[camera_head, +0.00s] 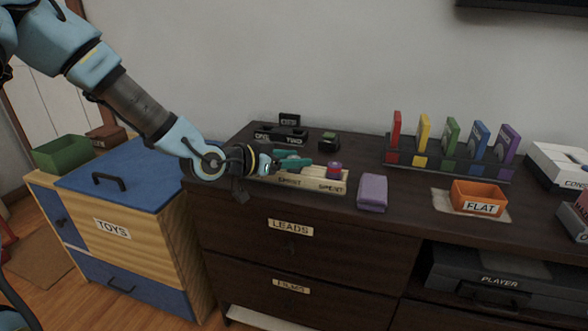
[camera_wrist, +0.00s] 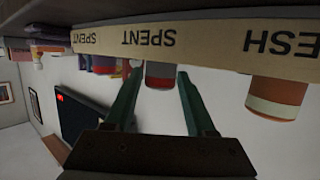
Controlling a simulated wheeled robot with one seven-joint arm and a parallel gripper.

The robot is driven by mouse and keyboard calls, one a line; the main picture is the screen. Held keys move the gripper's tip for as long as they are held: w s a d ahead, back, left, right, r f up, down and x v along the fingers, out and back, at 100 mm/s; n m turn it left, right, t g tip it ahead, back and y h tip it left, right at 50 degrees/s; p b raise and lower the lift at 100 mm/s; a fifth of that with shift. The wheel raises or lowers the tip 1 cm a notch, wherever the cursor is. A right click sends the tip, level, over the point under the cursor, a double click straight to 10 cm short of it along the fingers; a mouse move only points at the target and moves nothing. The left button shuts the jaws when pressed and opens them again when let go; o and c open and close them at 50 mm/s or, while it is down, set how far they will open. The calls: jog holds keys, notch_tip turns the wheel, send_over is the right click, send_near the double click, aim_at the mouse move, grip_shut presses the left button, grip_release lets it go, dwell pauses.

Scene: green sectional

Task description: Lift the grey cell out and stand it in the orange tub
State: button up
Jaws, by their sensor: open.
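A pale wooden rack (camera_head: 338,187) stands on the dark cabinet top, with labels reading SPENT on its front. My gripper (camera_head: 304,162) is at the rack, its green fingers open and pointing right. In the wrist view, which is upside down, a grey cell with a red band (camera_wrist: 158,76) is between the open fingers, below a SPENT label. No grip on it shows. An orange-and-white cell (camera_wrist: 276,98) is by the FRESH label. In the head view a red and purple-blue cell (camera_head: 334,168) shows at the rack's right end. The orange tub (camera_head: 463,197), labelled FLAT, sits to the right; its inside looks empty.
A purple block (camera_head: 372,192) lies between rack and tub. A black holder of coloured upright cases (camera_head: 448,163) stands behind. A black tray (camera_head: 280,134) and small green-topped object (camera_head: 329,140) are behind the rack. A white box (camera_head: 560,165) is at far right.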

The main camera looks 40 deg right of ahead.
jog(key=shift+x, duration=1.45)
jog(key=shift+f, duration=0.1)
jog(key=shift+c, duration=0.3)
grip_shut()
